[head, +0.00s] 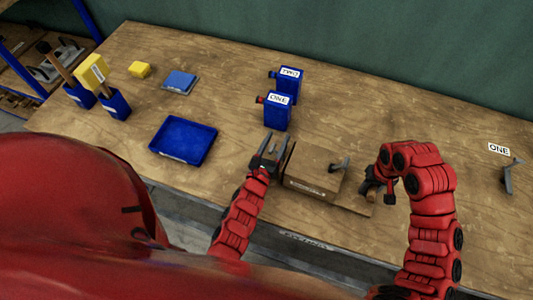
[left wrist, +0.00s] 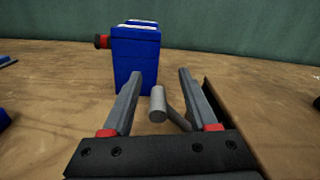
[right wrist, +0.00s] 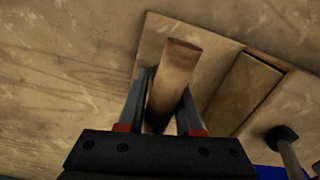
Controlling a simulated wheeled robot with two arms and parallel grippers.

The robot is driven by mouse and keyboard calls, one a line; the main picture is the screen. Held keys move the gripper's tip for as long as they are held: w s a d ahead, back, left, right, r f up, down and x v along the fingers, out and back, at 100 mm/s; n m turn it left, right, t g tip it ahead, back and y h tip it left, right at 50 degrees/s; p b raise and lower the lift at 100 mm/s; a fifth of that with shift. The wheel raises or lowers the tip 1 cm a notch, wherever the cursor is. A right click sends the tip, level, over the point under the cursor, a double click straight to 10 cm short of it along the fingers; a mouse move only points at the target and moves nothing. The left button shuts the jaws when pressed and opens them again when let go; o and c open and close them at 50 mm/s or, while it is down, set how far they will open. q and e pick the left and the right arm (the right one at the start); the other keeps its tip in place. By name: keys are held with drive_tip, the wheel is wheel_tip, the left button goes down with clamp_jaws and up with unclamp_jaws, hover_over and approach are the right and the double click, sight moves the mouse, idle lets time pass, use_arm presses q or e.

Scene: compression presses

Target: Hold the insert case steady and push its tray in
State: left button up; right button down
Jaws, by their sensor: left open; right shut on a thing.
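The insert case (head: 312,168) is a brown wooden box near the table's front edge, with a label on its front and grey pegs at its sides. Its tray (head: 352,205) is a flat wooden board sticking out to the right. My left gripper (head: 267,152) is open at the case's left side. In the left wrist view a grey peg (left wrist: 157,104) stands between its fingers, apart from both. My right gripper (head: 373,187) is shut on the tray's wooden handle (right wrist: 175,75), which sits between its fingers in the right wrist view. The tray's inner end is hidden in the case.
A blue bin (head: 183,140), a blue pad (head: 180,82), a yellow block (head: 139,69) and blue tool holders (head: 115,104) are to the left. A grey bracket (head: 512,176) is far right. The table behind the right arm is clear.

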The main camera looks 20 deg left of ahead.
sight(270, 153)
use_arm(q)
drive_tip(key=s, duration=0.6)
drive_tip(key=shift+s+a, duration=0.15)
drive_tip(key=shift+s, duration=0.25)
use_arm(e)
drive_tip(key=c, duration=0.5)
unclamp_jaws()
use_arm(q)
drive_tip(key=shift+r, duration=0.1)
use_arm(e)
drive_tip(key=shift+r, duration=0.15)
